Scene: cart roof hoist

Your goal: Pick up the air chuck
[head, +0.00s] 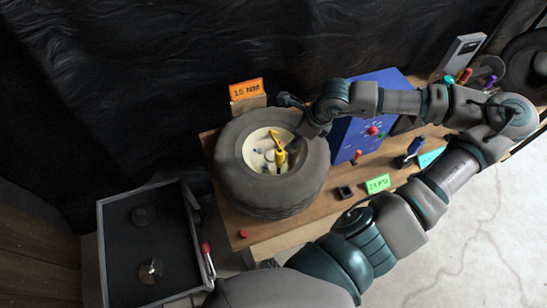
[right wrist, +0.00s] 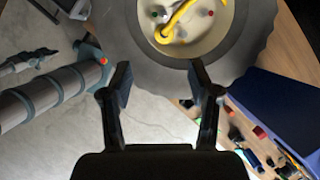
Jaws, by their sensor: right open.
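A yellow tool (head: 280,155), probably the air chuck, stands in the pale hub of a dark tyre (head: 240,185). In the right wrist view, a curved yellow piece (right wrist: 178,22) shows in the hub at the top edge. My right gripper (head: 293,123) is over the far right part of the tyre, close to the yellow tool. In the right wrist view, its two fingers (right wrist: 160,75) are apart with nothing between them, and the hub lies beyond their tips. My left gripper is not clearly visible.
The tyre lies on a wooden bench (head: 262,236). A blue panel box (head: 375,105) stands right of it. A green sign (head: 378,184), an orange sign (head: 246,90) and small tools are around. A dark tray (head: 125,270) is at the lower left.

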